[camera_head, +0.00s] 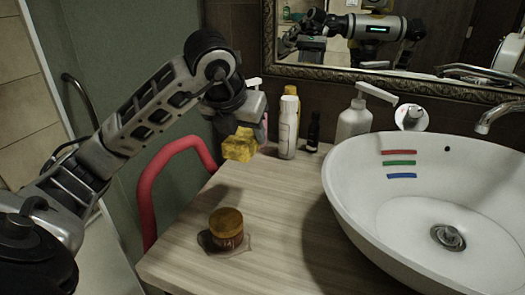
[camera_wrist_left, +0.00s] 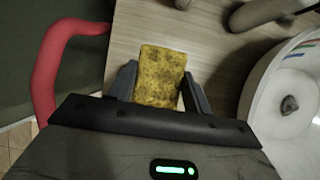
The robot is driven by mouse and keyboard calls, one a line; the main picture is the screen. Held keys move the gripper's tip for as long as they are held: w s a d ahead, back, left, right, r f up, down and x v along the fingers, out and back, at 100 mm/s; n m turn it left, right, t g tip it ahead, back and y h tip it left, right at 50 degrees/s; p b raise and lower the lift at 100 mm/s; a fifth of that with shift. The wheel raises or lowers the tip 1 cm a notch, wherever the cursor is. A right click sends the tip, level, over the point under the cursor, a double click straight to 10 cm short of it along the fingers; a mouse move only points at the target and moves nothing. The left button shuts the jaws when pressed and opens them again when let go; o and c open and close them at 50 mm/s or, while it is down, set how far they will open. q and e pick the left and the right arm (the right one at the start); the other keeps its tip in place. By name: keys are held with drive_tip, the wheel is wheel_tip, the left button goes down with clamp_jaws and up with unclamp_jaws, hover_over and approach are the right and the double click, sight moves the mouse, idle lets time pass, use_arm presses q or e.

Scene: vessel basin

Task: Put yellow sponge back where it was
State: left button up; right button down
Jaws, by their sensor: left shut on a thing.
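The yellow sponge (camera_head: 240,146) is held in my left gripper (camera_head: 238,128) above the back left part of the wooden counter. In the left wrist view the dirty yellow sponge (camera_wrist_left: 160,75) sits between the two dark fingers of the left gripper (camera_wrist_left: 158,90), which are shut on it. The counter shows below and beyond it. My right gripper is not in either view.
A brown-lidded jar (camera_head: 227,228) stands on the counter (camera_head: 290,225) near the front left. Several bottles, including a white one (camera_head: 288,127) and a pump bottle (camera_head: 354,122), stand at the back. The white basin (camera_head: 350,195) fills the right. A red rail (camera_head: 150,180) runs along the left edge.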

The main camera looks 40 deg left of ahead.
use_arm(q)
drive_tip(key=w+a+f+p, duration=0.1)
drive_tip(key=w+a+f, duration=0.7)
drive_tip(key=w+f, duration=0.1)
drive_tip(key=shift+w+a+p, duration=0.1)
drive_tip(key=shift+a+p, duration=0.2)
drive_tip(key=shift+a, duration=0.05)
drive_tip(key=shift+w+a+f, duration=0.25)
drive_tip(key=shift+f, duration=0.1)
drive_tip(key=shift+f+p, duration=0.3)
drive_tip(key=shift+f, duration=1.2)
drive_tip(key=shift+f, duration=0.1)
drive_tip(key=o, duration=0.9)
drive_tip(key=v, duration=1.2)
